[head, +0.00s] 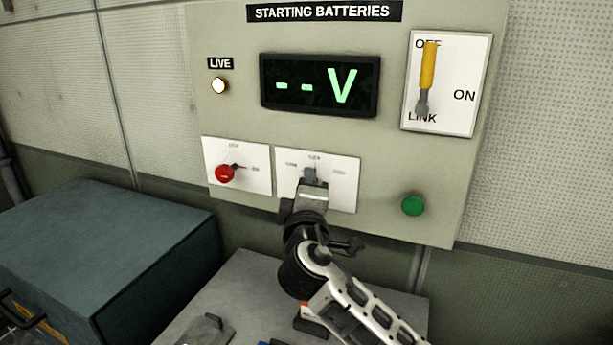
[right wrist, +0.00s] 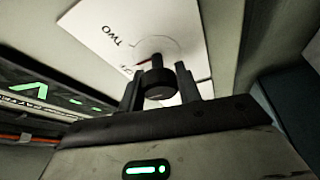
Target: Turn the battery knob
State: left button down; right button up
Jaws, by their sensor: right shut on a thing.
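The battery panel (head: 395,200), headed STARTING BATTERIES, fills the middle of the head view. The battery knob (head: 311,176) sits on the lower middle white plate (head: 346,188). My right gripper (head: 312,187) is in front of this plate and hides part of the knob. In the right wrist view the dark round knob (right wrist: 157,84) lies between the two fingers of my right gripper (right wrist: 158,88), which is shut on it. The word TWO shows on the plate (right wrist: 105,35). The exact knob direction is hard to read. My left gripper is not in view.
A red knob (head: 225,173) is left of my gripper, and a green button (head: 413,205) is right. A yellow-handled switch (head: 427,75) points up towards OFF. The display (head: 320,85) reads "--V", and the LIVE lamp (head: 219,86) glows. A blue-grey box (head: 105,240) stands at lower left.

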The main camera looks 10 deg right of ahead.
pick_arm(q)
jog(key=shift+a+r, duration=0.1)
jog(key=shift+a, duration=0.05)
pick_arm(e)
jog(key=shift+n, duration=0.3)
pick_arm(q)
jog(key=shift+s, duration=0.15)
pick_arm(e)
jog(key=o, duration=1)
jog(key=shift+s+a+f, duration=0.1)
jog(key=shift+s+a, duration=0.05)
jog(key=shift+s, duration=0.1)
pick_arm(q)
jog(key=b, duration=0.1)
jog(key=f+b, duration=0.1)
jog(key=b, duration=0.1)
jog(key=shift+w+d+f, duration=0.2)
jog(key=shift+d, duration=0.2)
pick_arm(e)
jog(key=v, duration=1.5)
jog(key=shift+s, duration=0.2)
